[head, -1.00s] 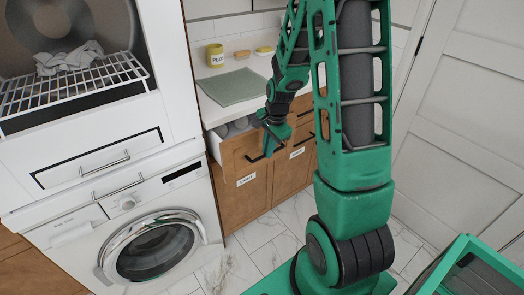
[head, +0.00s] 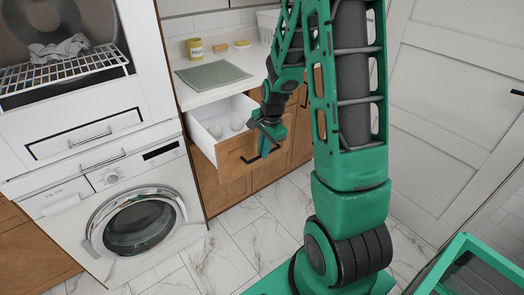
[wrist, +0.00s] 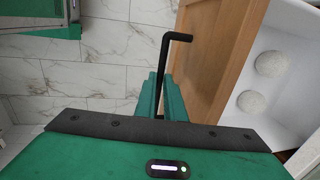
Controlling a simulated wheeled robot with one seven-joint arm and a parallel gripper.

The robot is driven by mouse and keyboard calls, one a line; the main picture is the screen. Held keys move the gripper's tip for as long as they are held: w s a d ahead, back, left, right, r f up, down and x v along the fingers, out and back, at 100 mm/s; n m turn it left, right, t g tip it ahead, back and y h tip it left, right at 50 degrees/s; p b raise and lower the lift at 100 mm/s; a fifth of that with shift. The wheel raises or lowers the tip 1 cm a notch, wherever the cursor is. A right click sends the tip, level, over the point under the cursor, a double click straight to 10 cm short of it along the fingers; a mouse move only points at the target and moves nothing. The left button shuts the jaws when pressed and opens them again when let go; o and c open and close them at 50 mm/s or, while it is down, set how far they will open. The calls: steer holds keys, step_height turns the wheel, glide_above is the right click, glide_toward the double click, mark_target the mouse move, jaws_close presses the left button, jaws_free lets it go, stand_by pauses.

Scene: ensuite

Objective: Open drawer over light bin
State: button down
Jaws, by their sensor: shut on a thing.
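The wooden-fronted drawer (head: 232,157) under the counter stands pulled out, with its white inside showing. Two pale round balls lie in it, one at the left (head: 216,131) and one at the right (head: 236,123). My gripper (head: 264,146) is at the drawer front, shut on its black bar handle (head: 250,159). In the wrist view, the green fingers (wrist: 162,98) are around the handle (wrist: 167,62), beside the wooden front (wrist: 215,55). The wooden cabinet door (head: 222,192) below is partly covered by the drawer, and no bin label is readable now.
A white washing machine (head: 138,222) stands left of the cabinet. The counter (head: 190,92) holds a grey-green mat (head: 214,74), a yellow cup (head: 194,48) and a sponge (head: 220,47). Marble floor (head: 228,250) is clear before the cabinet. A white door (head: 450,110) is at right.

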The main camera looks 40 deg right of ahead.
steer(key=shift+d, duration=0.15)
steer(key=c, duration=2.1)
jaws_free()
steer(key=r, duration=0.3)
steer(key=s+r, duration=0.1)
steer(key=r, duration=0.3)
steer(key=s+r, duration=0.1)
steer(key=r, duration=0.2)
steer(key=shift+r, duration=0.3)
steer(key=s+a+r+n, duration=0.1)
steer(key=s+r+n, duration=0.1)
steer(key=s, duration=0.6)
steer(key=s+a+r+n+g, duration=0.1)
steer(key=s+r+n, duration=0.1)
steer(key=s+n, duration=0.3)
steer(key=s+a+r+n+g, duration=0.1)
steer(key=s+n, duration=0.3)
steer(key=s, duration=0.9)
steer(key=shift+a+r, duration=0.25)
steer(key=shift+r, duration=0.35)
